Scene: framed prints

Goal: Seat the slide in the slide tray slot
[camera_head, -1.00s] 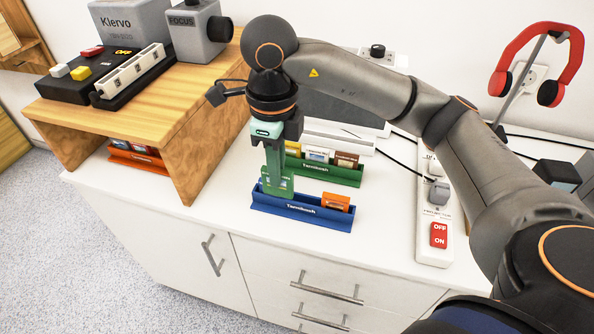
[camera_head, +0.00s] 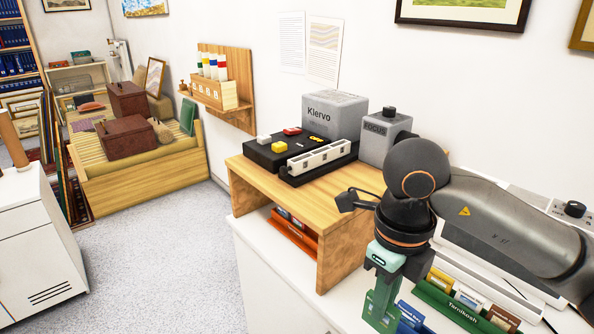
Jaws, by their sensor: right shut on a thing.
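My right gripper (camera_head: 386,262) hangs at the lower right, pointing down, shut on a green slide (camera_head: 379,312). The slide is upright and its lower end is cut off by the picture's bottom edge. It is beside the blue rack, of which only a part (camera_head: 410,317) shows. The tray is up and to the left of the gripper. My left gripper is out of view.
The wooden stand (camera_head: 340,250) rises left of my right gripper, with an orange rack (camera_head: 293,238) beneath. The grey projector box (camera_head: 335,116) and focus unit (camera_head: 384,138) stand at its back. A green rack (camera_head: 452,307) holds several slides. The floor at left is clear.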

